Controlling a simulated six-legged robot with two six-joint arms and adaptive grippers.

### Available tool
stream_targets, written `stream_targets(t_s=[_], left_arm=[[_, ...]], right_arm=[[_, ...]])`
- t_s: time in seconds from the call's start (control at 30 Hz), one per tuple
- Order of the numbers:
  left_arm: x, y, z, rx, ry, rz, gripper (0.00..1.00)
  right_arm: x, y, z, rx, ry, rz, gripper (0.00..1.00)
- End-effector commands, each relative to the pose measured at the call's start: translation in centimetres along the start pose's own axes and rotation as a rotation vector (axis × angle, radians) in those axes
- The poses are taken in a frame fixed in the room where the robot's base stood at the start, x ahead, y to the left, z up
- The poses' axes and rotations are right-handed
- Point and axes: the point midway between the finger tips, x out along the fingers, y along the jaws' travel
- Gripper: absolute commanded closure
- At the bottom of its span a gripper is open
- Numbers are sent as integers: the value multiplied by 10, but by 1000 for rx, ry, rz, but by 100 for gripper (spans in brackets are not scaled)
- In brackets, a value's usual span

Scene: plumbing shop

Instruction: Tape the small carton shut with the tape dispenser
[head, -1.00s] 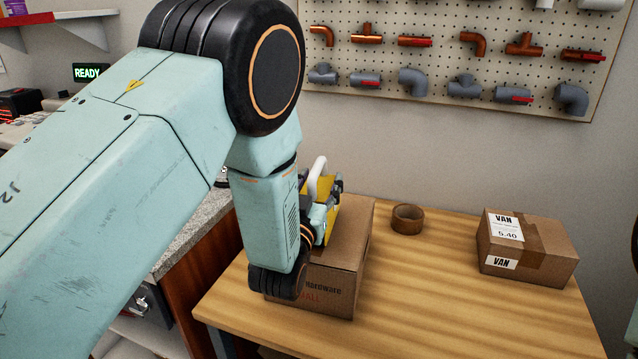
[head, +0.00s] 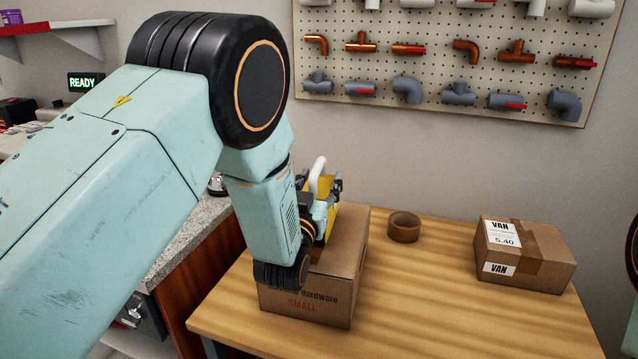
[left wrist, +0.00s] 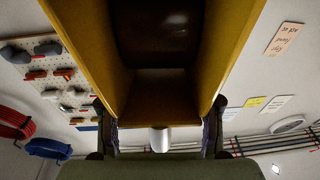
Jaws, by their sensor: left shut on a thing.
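The small carton (head: 334,290), brown with "SMALL" printed on its front, stands on the wooden bench. The tape dispenser (head: 318,188), yellow with a white handle, is over the carton's top; I cannot tell whether it touches it. My left gripper (head: 328,204) is shut on the dispenser, its wrist over the carton's front left part. The arm hides part of the carton's top, so its flaps and any tape cannot be judged. In the left wrist view the dispenser's yellow sides (left wrist: 62,22) loom close, between the fingers. My right gripper is not in view.
A roll of brown tape (head: 404,228) lies on the bench (head: 430,295) right of the carton. A pegboard of pipe fittings (head: 440,65) hangs behind.

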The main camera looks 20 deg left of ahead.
Motion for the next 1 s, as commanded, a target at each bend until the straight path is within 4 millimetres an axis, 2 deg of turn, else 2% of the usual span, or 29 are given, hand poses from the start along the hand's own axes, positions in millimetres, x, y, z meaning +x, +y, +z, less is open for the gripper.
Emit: stream_targets(t_s=[0.5, 1.0], left_arm=[[31, 0, 5, -1, 3, -1, 96], [36, 0, 5, -1, 2, 0, 96]], right_arm=[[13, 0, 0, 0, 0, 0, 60], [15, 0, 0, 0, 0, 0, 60]])
